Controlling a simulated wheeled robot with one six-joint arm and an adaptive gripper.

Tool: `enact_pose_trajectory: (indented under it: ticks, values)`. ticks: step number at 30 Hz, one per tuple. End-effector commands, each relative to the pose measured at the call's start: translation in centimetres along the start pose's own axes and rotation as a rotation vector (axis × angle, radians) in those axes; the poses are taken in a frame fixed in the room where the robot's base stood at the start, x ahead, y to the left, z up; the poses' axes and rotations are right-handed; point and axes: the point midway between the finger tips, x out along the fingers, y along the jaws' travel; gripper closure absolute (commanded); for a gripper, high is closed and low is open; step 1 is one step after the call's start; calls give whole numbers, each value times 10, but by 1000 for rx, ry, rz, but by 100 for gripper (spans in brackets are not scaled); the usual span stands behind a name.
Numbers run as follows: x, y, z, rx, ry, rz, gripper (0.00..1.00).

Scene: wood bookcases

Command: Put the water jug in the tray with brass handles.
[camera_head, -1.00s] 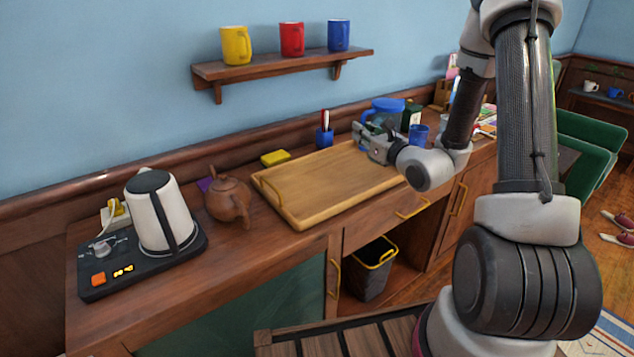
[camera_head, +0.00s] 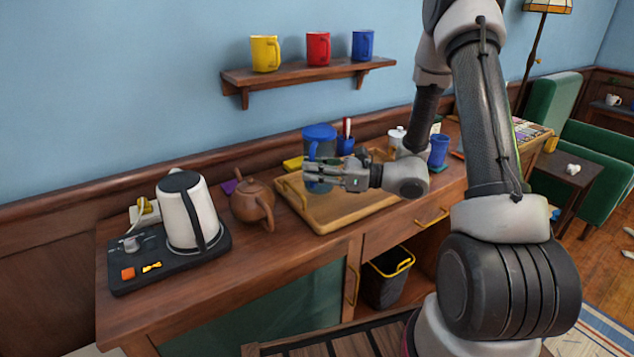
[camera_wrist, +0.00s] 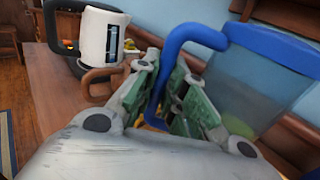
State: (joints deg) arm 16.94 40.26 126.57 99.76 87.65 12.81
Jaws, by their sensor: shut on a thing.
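The water jug (camera_head: 320,146) has a blue lid and handle and a see-through body, as the wrist view shows (camera_wrist: 250,85). My gripper (camera_head: 318,178) is shut on its blue handle (camera_wrist: 175,52). The jug looks upright over the left part of the tray. My gripper hides part of its lower body, and I cannot tell whether its base touches the tray. The tray (camera_head: 335,215) is light wood with brass handles and lies on the sideboard. Its left handle (camera_head: 292,193) shows; my arm covers much of its right side.
A brown teapot (camera_head: 253,203) stands just left of the tray, with a white kettle (camera_head: 187,212) farther left. Behind are a yellow sponge (camera_head: 292,163) and a blue pen cup (camera_head: 346,145). A blue cup (camera_head: 438,151) stands to the right. A mug shelf (camera_head: 305,75) hangs above.

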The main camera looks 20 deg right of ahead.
Motion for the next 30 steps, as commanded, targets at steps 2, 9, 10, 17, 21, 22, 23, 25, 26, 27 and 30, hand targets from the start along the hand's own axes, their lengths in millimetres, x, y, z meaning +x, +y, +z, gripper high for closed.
enact_pose_trajectory:
  ticks: [2, 9, 10, 17, 21, 22, 23, 25, 26, 27, 30]
  values:
    - [0, 0, -14, 4, 0, -1, 100]
    - [0, 0, -35, -1, -2, -1, 100]
    - [0, 0, -35, -2, -2, -1, 100]
    - [0, 0, -36, -1, -1, -1, 100]
    - [0, 0, -38, 0, 0, -1, 75]
    - [0, 0, -38, 0, 0, -1, 70]
    - [0, 0, -38, 0, 0, -1, 67]
    - [0, 0, -38, 0, 0, -1, 67]
    - [0, 0, -38, 0, 0, -1, 67]
    - [0, 0, -38, 0, 0, -1, 67]
    - [0, 0, -38, 0, 0, -1, 67]
